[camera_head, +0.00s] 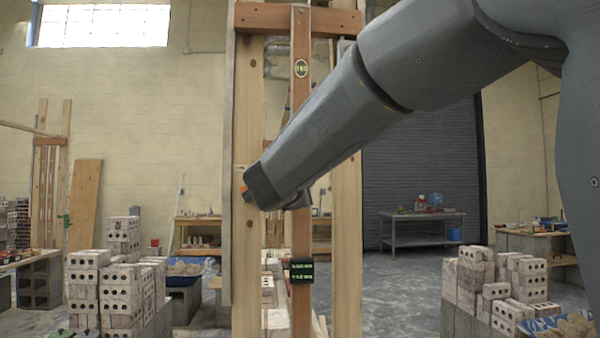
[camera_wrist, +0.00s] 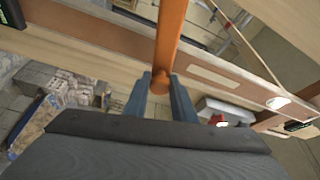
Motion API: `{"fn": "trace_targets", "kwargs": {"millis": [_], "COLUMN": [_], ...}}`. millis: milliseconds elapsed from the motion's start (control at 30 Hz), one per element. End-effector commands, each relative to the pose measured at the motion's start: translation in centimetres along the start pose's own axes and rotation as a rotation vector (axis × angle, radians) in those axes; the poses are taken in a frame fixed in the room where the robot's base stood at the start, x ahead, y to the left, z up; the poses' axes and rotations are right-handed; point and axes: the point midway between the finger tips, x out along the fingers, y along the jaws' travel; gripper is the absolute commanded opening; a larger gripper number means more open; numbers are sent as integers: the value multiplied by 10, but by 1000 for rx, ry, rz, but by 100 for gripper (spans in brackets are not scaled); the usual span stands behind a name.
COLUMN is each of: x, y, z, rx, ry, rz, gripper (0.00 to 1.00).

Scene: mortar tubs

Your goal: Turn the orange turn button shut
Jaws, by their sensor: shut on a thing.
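The orange turn button (camera_wrist: 172,32) shows in the wrist view as a long bar. It runs from between my fingers up to the top edge of the picture, crossing in front of a brown wooden rail (camera_wrist: 225,82). My gripper (camera_wrist: 160,82) is shut on its near, rounded end, with one dark finger on each side. My arm hides the rest there, and I cannot tell the button's full angle.
A brown upright board with a level vial (camera_head: 301,68) stands close to my arm, with a small dark display (camera_head: 301,271) lower down. Brick stacks stand left (camera_head: 120,285) and right (camera_head: 478,275). A grey workbench (camera_head: 422,215) stands behind. Grey floor lies open between.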

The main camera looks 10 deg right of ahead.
Motion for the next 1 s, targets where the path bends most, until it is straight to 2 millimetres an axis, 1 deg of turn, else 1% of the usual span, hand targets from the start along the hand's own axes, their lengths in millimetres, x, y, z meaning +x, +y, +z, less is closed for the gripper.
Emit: {"fn": "trace_targets", "kwargs": {"millis": [33,100,400,633,1000], "x": [0,0,-2,-2,-3], "y": [8,15,35,40,43], "z": [2,3,6,7,8], "rx": [30,75,207,246,251], "ry": [-5,-3,-4,-4,-5], "rz": [14,33,89,104,110], "gripper": [0,0,0,0,0]}}
